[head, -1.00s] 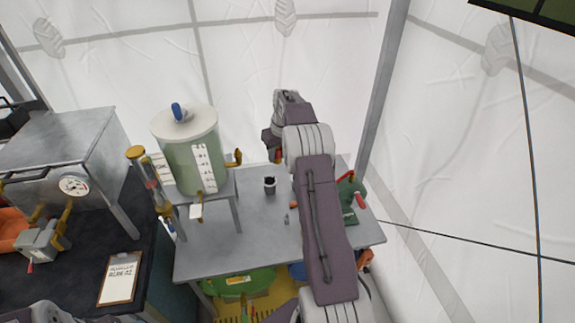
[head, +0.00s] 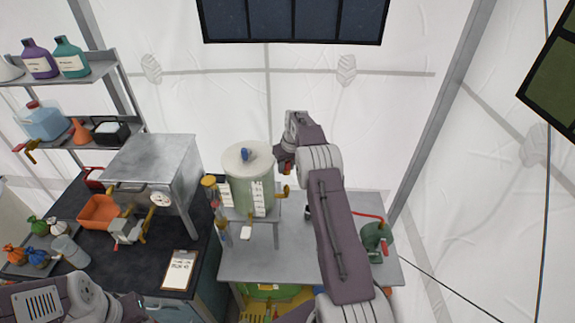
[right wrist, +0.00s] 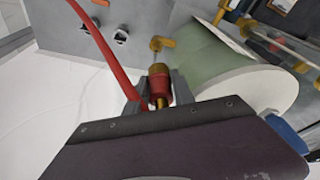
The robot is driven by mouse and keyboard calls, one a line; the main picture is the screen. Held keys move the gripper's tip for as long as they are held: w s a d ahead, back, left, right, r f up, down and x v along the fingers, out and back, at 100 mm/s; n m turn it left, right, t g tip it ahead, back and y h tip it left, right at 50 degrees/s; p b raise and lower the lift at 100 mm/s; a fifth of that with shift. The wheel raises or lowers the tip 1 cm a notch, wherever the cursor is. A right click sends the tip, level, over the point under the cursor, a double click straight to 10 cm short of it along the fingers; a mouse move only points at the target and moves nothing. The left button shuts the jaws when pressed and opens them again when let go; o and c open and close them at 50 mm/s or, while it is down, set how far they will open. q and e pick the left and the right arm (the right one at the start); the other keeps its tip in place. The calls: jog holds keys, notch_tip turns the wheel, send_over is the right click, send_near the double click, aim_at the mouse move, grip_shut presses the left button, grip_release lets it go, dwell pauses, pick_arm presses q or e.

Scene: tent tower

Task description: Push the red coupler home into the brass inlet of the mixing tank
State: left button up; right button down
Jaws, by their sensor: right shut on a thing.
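The mixing tank (head: 240,190) is a pale green cylinder with a whitish lid and a blue knob, on a small grey stand. Its brass inlet (head: 283,191) sticks out on the right side. My right gripper (head: 287,166) is just above and beside the inlet, shut on the red coupler (right wrist: 158,88). In the right wrist view the coupler's brass end points at the brass inlet (right wrist: 160,44), roughly in line with it.
A red hose (right wrist: 100,48) runs to my right gripper. A green pump-like device (head: 376,237) stands on the right of the grey table (head: 270,264). A metal box with a gauge (head: 150,165) and a clipboard (head: 179,270) are on the dark bench left. The tabletop front is clear.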

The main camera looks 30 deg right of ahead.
aim_at(287, 186)
jog(key=shift+f+b, duration=1.85)
jog(key=shift+f, duration=1.05)
jog(key=shift+f+b, duration=1.2)
jog(key=shift+f, duration=0.6)
jog(key=shift+s, duration=0.1)
jog(key=c, duration=1)
grip_release()
jog(key=b+v, duration=0.2)
jog(key=v, duration=0.7)
jog(key=shift+b, duration=0.4)
